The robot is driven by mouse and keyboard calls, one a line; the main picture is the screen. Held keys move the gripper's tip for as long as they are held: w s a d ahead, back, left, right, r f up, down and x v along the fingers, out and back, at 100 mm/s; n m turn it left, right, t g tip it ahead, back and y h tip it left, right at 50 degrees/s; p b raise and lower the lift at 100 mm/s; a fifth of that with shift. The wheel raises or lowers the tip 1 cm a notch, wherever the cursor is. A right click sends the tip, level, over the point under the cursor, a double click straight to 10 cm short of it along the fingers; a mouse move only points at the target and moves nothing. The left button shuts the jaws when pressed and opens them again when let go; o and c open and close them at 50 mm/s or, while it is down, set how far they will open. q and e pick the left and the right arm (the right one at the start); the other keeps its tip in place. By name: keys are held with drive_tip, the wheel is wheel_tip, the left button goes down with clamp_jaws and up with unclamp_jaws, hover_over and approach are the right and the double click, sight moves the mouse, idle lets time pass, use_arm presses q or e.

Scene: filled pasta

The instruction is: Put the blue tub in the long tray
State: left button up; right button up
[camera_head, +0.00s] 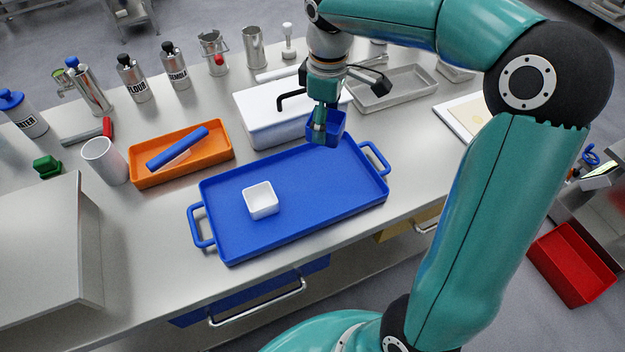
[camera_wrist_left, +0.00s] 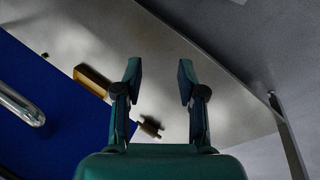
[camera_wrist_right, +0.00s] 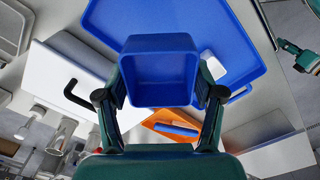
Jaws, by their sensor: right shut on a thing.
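The blue tub (camera_head: 335,122) is a small square open tub. My right gripper (camera_head: 321,130) is shut on it; the right wrist view shows the tub (camera_wrist_right: 159,75) between the two fingers, its inside empty. In the head view it overlaps the far edge of the long blue tray (camera_head: 335,185), raised in the air. The tray has a handle at each end and holds a white tub (camera_head: 261,202). The tray also shows in the right wrist view (camera_wrist_right: 120,18). My left gripper (camera_wrist_left: 158,82) is open and empty in the left wrist view.
A grey tray (camera_head: 395,88) lies at the back right. Most of the blue tray's floor is bare.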

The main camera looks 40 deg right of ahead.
sight(322, 181)
wheel_tip(322, 181, down, 16)
drive_tip(key=shift+f+b, duration=0.25)
drive_tip(key=shift+b, duration=0.2)
drive_tip(key=shift+f, duration=0.2)
drive_tip(key=o, duration=1.1)
drive_tip(key=shift+r, duration=0.1)
drive_tip(key=shift+c, duration=0.2)
drive_tip(key=shift+r, duration=0.2)
wheel_tip(322, 181, up, 12)
drive_tip(key=shift+f+p, duration=0.1)
drive_tip(key=shift+p, duration=0.3)
